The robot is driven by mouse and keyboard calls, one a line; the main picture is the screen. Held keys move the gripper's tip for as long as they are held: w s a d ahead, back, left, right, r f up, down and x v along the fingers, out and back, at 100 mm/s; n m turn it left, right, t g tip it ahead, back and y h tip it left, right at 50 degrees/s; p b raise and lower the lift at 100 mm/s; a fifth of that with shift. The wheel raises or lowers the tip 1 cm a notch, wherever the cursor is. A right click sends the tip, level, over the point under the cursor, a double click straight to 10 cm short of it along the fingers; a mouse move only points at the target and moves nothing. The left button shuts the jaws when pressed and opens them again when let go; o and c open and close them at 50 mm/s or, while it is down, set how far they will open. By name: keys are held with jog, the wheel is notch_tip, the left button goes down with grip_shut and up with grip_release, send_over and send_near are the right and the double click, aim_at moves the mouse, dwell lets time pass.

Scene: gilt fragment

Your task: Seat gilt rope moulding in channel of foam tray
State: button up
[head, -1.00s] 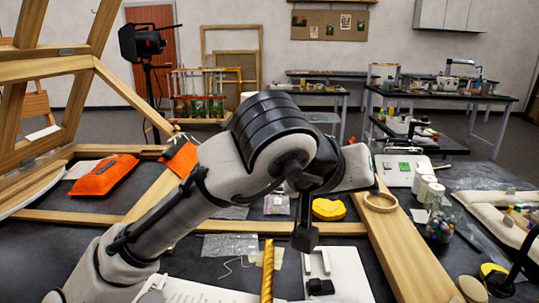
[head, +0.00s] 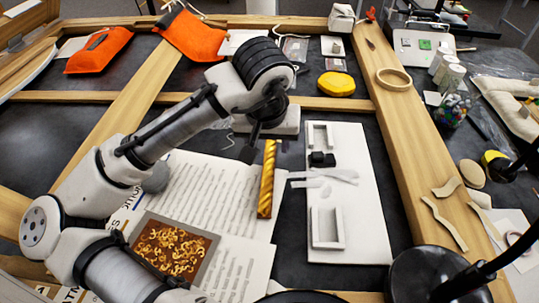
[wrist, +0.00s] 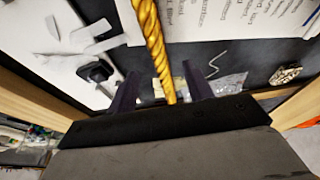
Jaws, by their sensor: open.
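The gilt rope moulding (head: 266,190) is a twisted gold rod, lengthwise in the head view beside the printed sheets. The likely foam tray is a white slab (head: 367,190) to its right, carrying two raised white recessed pieces, upper (head: 320,124) and lower (head: 327,241). I cannot tell which recess is the channel. My gripper (head: 262,143) is at the moulding's far end. In the wrist view my gripper (wrist: 160,88) is open, its dark fingers apart on either side of the moulding (wrist: 152,40). Whether either finger touches it is unclear.
A small black block (head: 322,159) and pale strips (head: 325,178) lie on the slab. A framed panel of gold fragments (head: 172,250) lies at the left. A wooden beam (head: 405,120) runs along the right; a yellow object (head: 336,84) sits behind.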

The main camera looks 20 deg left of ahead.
aim_at(269, 152)
jog(key=shift+w+p+x, duration=0.15)
jog(key=shift+w+x, duration=0.1)
jog(key=shift+x, duration=1.05)
jog(key=shift+w+p+x, duration=0.15)
jog(key=shift+w+x, duration=0.1)
jog(key=shift+x, duration=1.05)
jog(key=shift+r, duration=0.15)
grip_shut()
